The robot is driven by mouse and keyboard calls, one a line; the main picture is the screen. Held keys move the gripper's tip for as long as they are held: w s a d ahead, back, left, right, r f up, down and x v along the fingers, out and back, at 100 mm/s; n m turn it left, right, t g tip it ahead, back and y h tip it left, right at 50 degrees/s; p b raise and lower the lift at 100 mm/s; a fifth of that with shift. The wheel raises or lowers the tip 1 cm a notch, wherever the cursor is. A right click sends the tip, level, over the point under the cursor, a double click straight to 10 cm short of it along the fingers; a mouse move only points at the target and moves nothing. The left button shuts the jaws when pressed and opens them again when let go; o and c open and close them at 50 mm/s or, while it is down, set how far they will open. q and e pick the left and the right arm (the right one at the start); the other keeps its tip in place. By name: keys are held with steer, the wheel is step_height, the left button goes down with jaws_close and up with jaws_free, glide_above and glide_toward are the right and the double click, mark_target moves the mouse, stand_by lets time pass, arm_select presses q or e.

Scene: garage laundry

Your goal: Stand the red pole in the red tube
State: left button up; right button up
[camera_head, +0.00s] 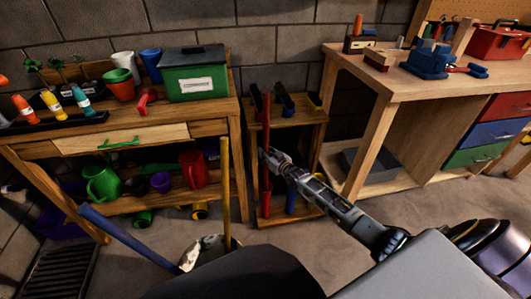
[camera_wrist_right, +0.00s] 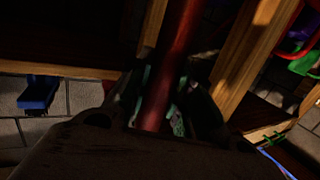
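The red pole (camera_head: 267,121) is upright in front of the small wooden rack in the head view. My right gripper (camera_head: 268,157) reaches in from the right and is shut around the pole at mid-height. In the right wrist view the pole (camera_wrist_right: 176,62) runs between the two fingers (camera_wrist_right: 157,108). The red tube (camera_head: 265,206) is low in the rack, below the gripper. The pole's lower end lines up with it in the head view, but I cannot tell whether it is inside. My left gripper is not in view.
A blue tube (camera_head: 291,201) stands right of the red one. A bucket (camera_head: 203,252) at the front holds a yellow pole (camera_head: 226,190) and a blue pole (camera_head: 128,237). A potting table (camera_head: 215,113) is left, a workbench (camera_head: 365,75) right. Rack posts stand close around the gripper.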

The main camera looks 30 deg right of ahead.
steer(key=o, duration=0.4)
steer(key=shift+o, duration=0.7)
steer(key=shift+s, duration=0.1)
steer(key=s+d+r, duration=0.1)
steer(key=s, duration=1)
steer(key=shift+s+d+r, duration=0.25)
steer(key=shift+d+r, duration=0.05)
stand_by(1.1)
